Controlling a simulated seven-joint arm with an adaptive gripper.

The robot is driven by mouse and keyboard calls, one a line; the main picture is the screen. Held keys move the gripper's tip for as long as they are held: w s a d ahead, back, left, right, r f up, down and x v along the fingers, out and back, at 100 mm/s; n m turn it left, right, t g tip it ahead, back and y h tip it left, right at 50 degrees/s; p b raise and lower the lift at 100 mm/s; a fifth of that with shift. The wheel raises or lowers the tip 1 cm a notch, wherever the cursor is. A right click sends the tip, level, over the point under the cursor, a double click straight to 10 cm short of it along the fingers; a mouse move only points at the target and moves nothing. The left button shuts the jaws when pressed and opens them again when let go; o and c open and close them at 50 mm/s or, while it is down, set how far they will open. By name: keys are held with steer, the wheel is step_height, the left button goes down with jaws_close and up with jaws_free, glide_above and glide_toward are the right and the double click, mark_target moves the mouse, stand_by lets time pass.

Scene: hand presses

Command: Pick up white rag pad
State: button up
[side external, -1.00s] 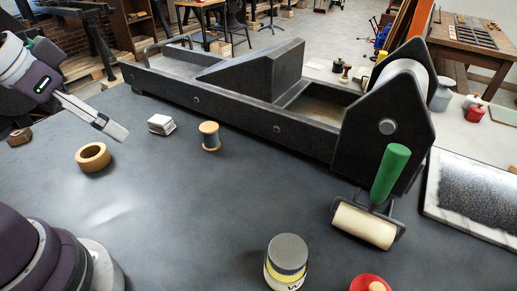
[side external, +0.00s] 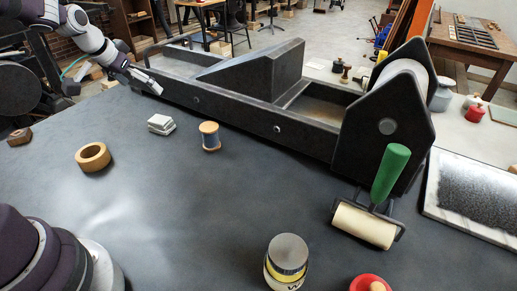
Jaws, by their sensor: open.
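The white rag pad (side external: 161,124) is a small stack of folded white cloth lying on the dark grey table, in front of the long press bed. My gripper (side external: 153,88) is at the upper left, above and behind the pad in the picture, close to the left end of the press. It is open and apart from the pad. Nothing shows between its fingers, though the fingers look small and narrow from this side.
A thread spool (side external: 210,136) stands just right of the pad, and a tape ring (side external: 93,157) lies to its left. The black press (side external: 285,120) runs behind them. A green-handled roller (side external: 366,222), a jar (side external: 286,262) and a red-lidded pot (side external: 369,284) are at right.

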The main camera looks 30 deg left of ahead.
glide_toward(159, 119)
steer(key=w+a, duration=0.1)
steer(key=shift+n, duration=0.3)
steer(key=x, duration=0.6)
steer(key=d+x, duration=0.1)
steer(key=x, duration=0.3)
steer(key=shift+s+f, duration=0.25)
steer(key=shift+s, duration=0.05)
steer(key=shift+c, duration=0.4)
